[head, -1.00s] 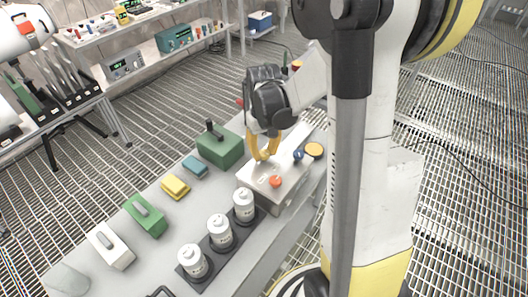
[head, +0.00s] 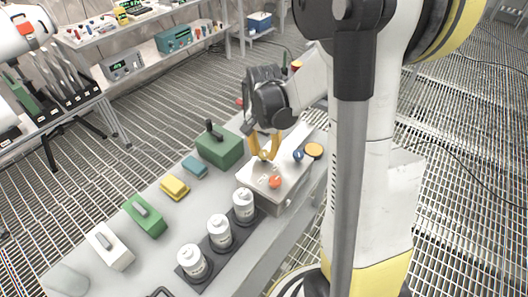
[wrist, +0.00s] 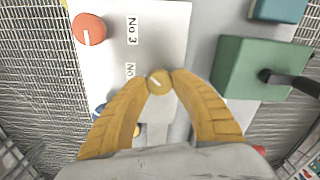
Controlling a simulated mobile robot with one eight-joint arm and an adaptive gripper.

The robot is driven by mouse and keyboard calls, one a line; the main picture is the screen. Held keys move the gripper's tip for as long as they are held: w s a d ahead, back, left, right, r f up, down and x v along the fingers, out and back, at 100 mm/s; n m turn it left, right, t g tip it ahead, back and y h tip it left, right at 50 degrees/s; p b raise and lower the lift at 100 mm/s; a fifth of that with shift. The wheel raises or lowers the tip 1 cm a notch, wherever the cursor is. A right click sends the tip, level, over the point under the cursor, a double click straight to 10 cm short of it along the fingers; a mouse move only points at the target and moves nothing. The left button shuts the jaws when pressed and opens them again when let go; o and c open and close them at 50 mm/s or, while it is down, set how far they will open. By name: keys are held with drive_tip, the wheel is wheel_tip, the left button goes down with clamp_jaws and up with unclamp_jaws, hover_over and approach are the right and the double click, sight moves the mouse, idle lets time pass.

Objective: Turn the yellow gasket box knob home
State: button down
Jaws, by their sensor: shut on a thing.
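The yellow knob (wrist: 159,81) stands on the pale top of the grey box (head: 285,196). It has a light pointer line slanting from upper left to lower right in the wrist view. My gripper (wrist: 159,83) is shut on it, one yellow finger on each side with the tips touching it. In the head view my gripper (head: 264,156) reaches down onto the box top, and the knob shows between the fingertips. An orange knob (head: 275,181) and a blue knob (head: 298,155) are on the same box. A "No 3" label (wrist: 132,31) lies beside the orange knob; the label nearest my fingers is partly hidden.
A green box with a dark handle (head: 220,147) stands close left of the grey box. White bottles (head: 220,232) stand in a dark rack in front of it. An orange-yellow disc (head: 314,150) is at its right. Smaller blocks line the bench.

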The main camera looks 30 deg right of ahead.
sight(264, 152)
drive_tip(key=shift+m, duration=0.6)
drive_tip(key=c, duration=1)
unclamp_jaws()
wheel_tip(264, 152, up, 12)
